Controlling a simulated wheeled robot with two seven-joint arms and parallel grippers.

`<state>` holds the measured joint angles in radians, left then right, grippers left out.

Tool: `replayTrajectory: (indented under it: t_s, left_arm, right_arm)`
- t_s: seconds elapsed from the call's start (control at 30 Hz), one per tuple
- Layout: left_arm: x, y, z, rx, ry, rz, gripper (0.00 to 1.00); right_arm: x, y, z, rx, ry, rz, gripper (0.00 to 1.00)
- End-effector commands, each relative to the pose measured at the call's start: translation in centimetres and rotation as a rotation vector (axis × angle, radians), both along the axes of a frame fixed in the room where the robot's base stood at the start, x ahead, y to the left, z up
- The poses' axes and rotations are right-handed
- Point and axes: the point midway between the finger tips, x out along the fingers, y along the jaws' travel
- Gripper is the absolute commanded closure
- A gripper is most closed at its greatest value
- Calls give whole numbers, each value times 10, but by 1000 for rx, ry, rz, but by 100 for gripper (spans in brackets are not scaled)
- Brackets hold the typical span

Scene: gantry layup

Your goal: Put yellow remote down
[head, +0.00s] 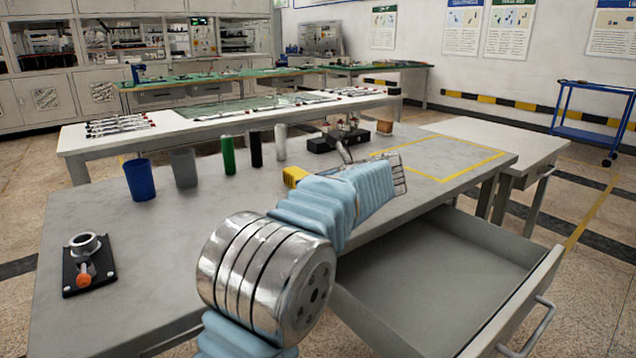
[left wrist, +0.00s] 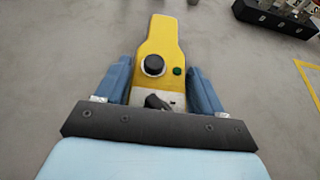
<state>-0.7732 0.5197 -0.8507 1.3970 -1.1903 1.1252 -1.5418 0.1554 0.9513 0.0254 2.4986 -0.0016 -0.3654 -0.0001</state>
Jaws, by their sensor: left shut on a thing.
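The yellow remote (left wrist: 160,40) has a black round knob and a small green button. My left gripper (left wrist: 160,72) is shut on it, with one blue finger on each side, in the left wrist view. In the head view only a yellow part of the remote (head: 294,177) shows beyond my left arm, over the grey table (head: 200,225). I cannot tell whether the remote touches the tabletop. My right gripper is not in view.
A black block with fittings (head: 322,143) stands behind the remote. Blue, grey, green, black and white cylinders stand to the left. A black fixture (head: 88,270) sits front left. A drawer (head: 440,275) is open.

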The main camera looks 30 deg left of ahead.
Motion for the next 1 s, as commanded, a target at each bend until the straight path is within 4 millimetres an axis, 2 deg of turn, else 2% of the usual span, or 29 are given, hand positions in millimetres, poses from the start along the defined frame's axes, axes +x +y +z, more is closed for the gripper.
replayTrajectory:
  t_s: [0.07,0.1,0.27,0.63,0.77,1.0]
  left_arm:
    - [0,0,-2,1,0,0,74]
    - [0,0,-3,0,0,0,31]
    - [0,0,-3,0,0,0,7]
    - [-1,-4,2,0,-1,-2,7]
    - [-9,-24,11,-1,0,-3,7]
    - [-29,-71,33,-1,-1,-3,7]
  right_arm:
    - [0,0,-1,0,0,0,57]
    - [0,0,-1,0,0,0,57]
    - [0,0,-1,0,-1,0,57]
    - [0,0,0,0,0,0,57]
    - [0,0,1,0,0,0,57]
    - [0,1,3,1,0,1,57]
